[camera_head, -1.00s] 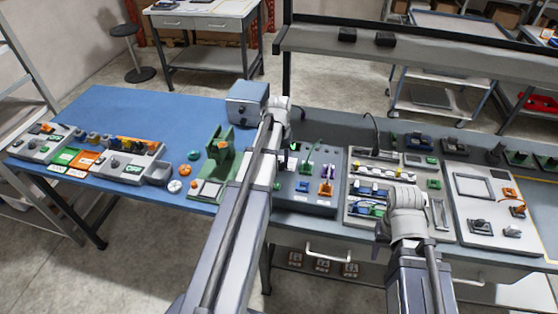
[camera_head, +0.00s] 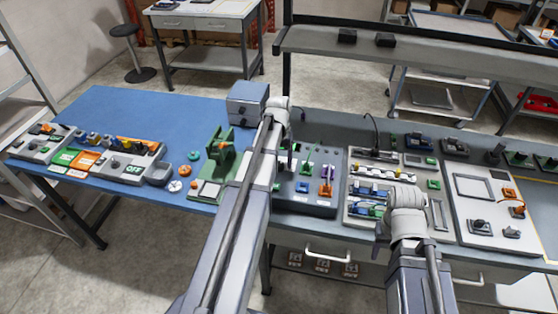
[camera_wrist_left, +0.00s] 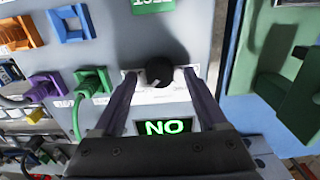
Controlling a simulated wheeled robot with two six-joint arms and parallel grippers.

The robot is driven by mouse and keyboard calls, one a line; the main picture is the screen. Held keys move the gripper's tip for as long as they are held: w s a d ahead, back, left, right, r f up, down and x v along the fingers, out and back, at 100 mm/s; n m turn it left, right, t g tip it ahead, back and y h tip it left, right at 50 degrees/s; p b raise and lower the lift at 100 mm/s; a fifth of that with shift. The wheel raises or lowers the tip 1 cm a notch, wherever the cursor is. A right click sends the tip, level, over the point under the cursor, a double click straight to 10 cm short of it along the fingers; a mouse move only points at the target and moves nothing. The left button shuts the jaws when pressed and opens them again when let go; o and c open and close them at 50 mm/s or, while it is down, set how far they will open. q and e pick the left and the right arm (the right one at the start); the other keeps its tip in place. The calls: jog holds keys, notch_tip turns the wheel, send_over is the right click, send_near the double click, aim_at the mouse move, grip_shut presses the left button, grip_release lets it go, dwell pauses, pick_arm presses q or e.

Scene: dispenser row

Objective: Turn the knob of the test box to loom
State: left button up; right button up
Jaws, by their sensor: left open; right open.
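The test box (camera_head: 312,207) is a grey panel right of my left arm in the head view, with several coloured plugs on it. In the left wrist view its black round knob (camera_wrist_left: 158,66) sits on a pale label plate whose words I cannot read. A lit green display reading NO (camera_wrist_left: 165,127) is beside the knob. My left gripper (camera_wrist_left: 160,76) is open, one finger on each side of the knob; I cannot tell if they touch it. My right gripper (camera_head: 382,229) is mostly hidden by its wrist, over the front of the neighbouring panel.
Green (camera_wrist_left: 92,82) and purple (camera_wrist_left: 45,87) plugs with cables and a blue socket (camera_wrist_left: 71,23) are close to my left fingers. A green fixture (camera_head: 219,155) stands left of my arm. A grey-blue box (camera_head: 247,103) stands behind. The blue tabletop's back left is clear.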

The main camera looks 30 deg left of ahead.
aim_at(280, 164)
pick_arm(q)
notch_tip(280, 164, up, 8)
jog(key=p, duration=0.7)
jog(key=shift+f, duration=0.2)
jog(key=shift+d+f, duration=0.1)
jog(key=shift+d, duration=0.1)
jog(key=s+d+f+m+b, duration=0.1)
jog(key=d, duration=0.4)
jog(key=s+d+f+m+b, duration=0.1)
jog(key=s+d, duration=0.1)
jog(key=d, duration=0.2)
jog(key=s+d+f+m+b, duration=0.1)
jog(key=s+d, duration=0.1)
jog(key=d, duration=0.3)
jog(key=shift+s+d+f+b, duration=0.15)
jog(key=shift+d+f+b, duration=0.15)
jog(key=shift+f+b, duration=0.1)
jog(key=s+d+f+m+y+b, duration=0.1)
jog(key=s+d+f+m+b, duration=0.2)
jog(key=s+d, duration=0.8)
jog(key=d+m, duration=0.1)
jog(key=d, duration=0.1)
jog(key=shift+d+f+b, duration=0.35)
jog(key=shift+d+b, duration=0.05)
